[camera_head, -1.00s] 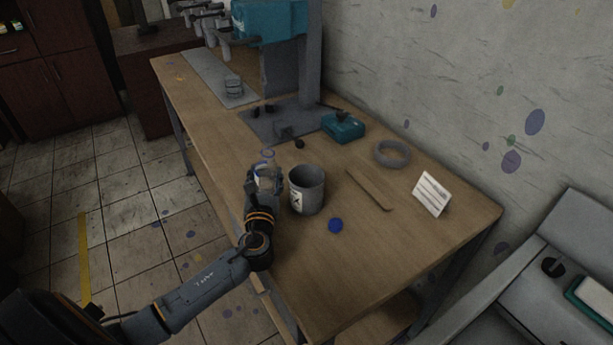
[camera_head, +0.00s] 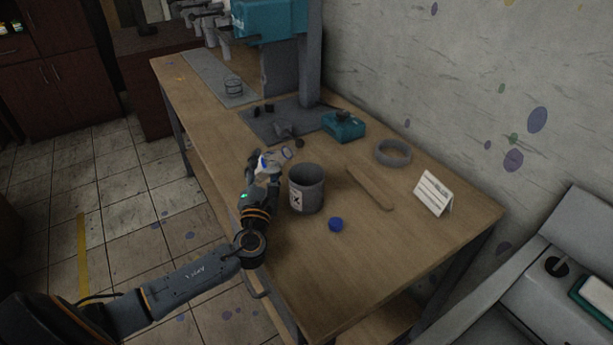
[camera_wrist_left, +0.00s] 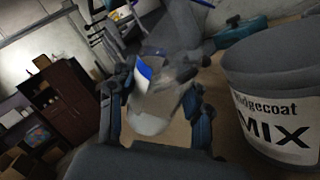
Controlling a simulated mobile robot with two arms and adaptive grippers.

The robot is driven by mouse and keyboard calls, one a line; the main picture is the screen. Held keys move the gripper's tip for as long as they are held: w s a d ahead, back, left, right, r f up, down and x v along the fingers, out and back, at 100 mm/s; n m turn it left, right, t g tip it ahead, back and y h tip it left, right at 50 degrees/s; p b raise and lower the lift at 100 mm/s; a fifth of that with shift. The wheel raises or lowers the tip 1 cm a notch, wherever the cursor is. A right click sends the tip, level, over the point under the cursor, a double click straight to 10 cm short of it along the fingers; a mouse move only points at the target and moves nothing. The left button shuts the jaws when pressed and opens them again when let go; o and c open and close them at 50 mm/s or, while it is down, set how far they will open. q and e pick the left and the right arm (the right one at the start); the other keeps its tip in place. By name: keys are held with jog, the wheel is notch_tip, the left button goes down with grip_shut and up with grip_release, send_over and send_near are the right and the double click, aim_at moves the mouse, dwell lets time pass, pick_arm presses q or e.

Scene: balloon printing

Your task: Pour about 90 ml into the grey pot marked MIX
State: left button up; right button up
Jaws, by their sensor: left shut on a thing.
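The grey pot (camera_head: 307,188) stands upright on the bench. Its white label reading MIX shows large at the right in the left wrist view (camera_wrist_left: 275,110). My left gripper (camera_head: 265,168) is shut on a clear bottle with a blue and white label (camera_wrist_left: 152,100). The bottle (camera_head: 286,154) is tilted, its mouth leaning right toward the pot, above and behind the pot's left rim in the head view. I cannot see any stream, and the liquid level in the pot is hidden. My right gripper is not in view.
A blue cap (camera_head: 335,224) lies in front of the pot. A teal device (camera_head: 344,127) sits behind. The front right of the bench is clear.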

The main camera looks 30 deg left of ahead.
pick_arm(q)
jog(key=shift+a+f+m+b, duration=0.3)
jog(key=shift+m+b, duration=0.15)
jog(key=shift+m, duration=0.35)
jog(key=shift+s+a+r+m+t+h, duration=0.1)
jog(key=shift+r+m+t+h, duration=0.2)
jog(key=shift+r+m, duration=0.15)
jog(key=shift+a+r+m+p, duration=0.2)
jog(key=shift+r+m+p, duration=0.25)
jog(key=shift+m, duration=0.2)
jog(key=shift+s+f+m+t+b, duration=0.1)
jog(key=shift+f+m+t+b, duration=0.1)
jog(key=shift+m+t+b, duration=0.25)
jog(key=shift+a+m+h, duration=0.15)
jog(key=shift+m+h, duration=0.25)
jog(key=shift+m, duration=0.25)
jog(key=shift+r+m+p, duration=0.3)
jog(key=shift+r+p, duration=0.2)
jog(key=shift+p, duration=0.1)
jog(key=shift+d+r+m+h+p, duration=0.3)
jog(key=shift+d+m+p, duration=0.2)
jog(key=shift+m+p, duration=0.25)
jog(key=shift+r+m+p, duration=0.25)
jog(key=shift+m+p, duration=0.1)
jog(key=shift+p, duration=0.2)
